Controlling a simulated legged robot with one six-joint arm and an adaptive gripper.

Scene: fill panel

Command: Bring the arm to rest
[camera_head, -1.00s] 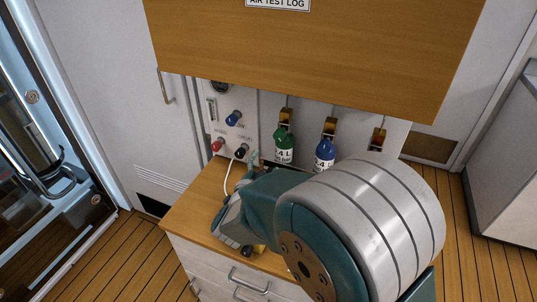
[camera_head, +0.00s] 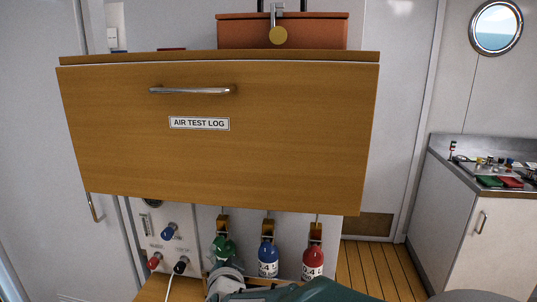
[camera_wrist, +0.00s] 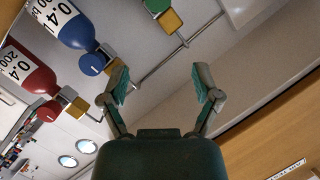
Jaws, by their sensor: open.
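My gripper (camera_wrist: 162,85) shows in the wrist view with its two fingers spread wide apart and nothing between them. In the head view my arm is low at the bottom edge, in front of the cylinders, and its fingertips cannot be made out. A green cylinder (camera_head: 223,248), a blue cylinder (camera_head: 268,260) and a red cylinder (camera_head: 313,262) stand in a row under brass valves. The blue cylinder (camera_wrist: 67,20) and the red cylinder (camera_wrist: 28,72) also show at the left of the wrist view, apart from the fingers.
A wooden front labelled AIR TEST LOG (camera_head: 215,150) overhangs the cylinders. An orange case (camera_head: 285,32) sits above it. A panel with knobs (camera_head: 168,235) and a white hose is left of the cylinders. A counter (camera_head: 480,175) stands at the right, with bare floor (camera_head: 375,265) before it.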

